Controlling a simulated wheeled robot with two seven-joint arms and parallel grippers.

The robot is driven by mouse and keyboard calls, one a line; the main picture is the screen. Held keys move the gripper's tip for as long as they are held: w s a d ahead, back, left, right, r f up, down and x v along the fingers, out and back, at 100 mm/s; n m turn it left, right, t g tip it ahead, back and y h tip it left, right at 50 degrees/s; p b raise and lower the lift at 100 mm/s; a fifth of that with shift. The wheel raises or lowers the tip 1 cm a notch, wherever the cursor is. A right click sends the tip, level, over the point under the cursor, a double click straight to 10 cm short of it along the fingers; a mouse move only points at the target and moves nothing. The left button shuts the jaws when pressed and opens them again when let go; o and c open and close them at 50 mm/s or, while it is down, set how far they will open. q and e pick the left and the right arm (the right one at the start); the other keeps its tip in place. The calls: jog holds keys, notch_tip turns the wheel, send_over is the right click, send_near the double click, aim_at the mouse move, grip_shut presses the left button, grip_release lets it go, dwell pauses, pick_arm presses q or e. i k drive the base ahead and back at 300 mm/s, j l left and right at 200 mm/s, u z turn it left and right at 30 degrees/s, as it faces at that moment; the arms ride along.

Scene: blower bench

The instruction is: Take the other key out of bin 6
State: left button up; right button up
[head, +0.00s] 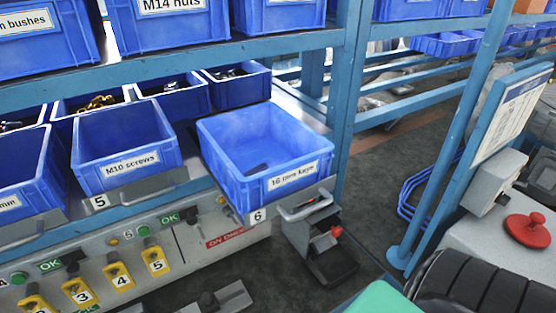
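Bin 6 (236,165) is a blue open bin labelled "16 mm keys", with a "6" tag at its front corner. It sits further forward than the bins to its left, and its grey handle (306,207) shows at the front right. The rest of the visible bin floor is bare. Neither of my grippers is in view.
Bin 5 (122,140), labelled "M10 screws", stands to the left. A blue rack post (347,100) rises behind bin 6. Below bin 6 is a dark tray-like box (330,262) with a red part. Yellow numbered switches (155,257) line the panel. A red knob (528,229) is at right.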

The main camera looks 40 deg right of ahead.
aim_at(263, 167)
jog(key=z, duration=1.1)
jog(key=k+l+z, duration=0.35)
jog(key=k+l, duration=0.15)
jog(key=k, duration=0.05)
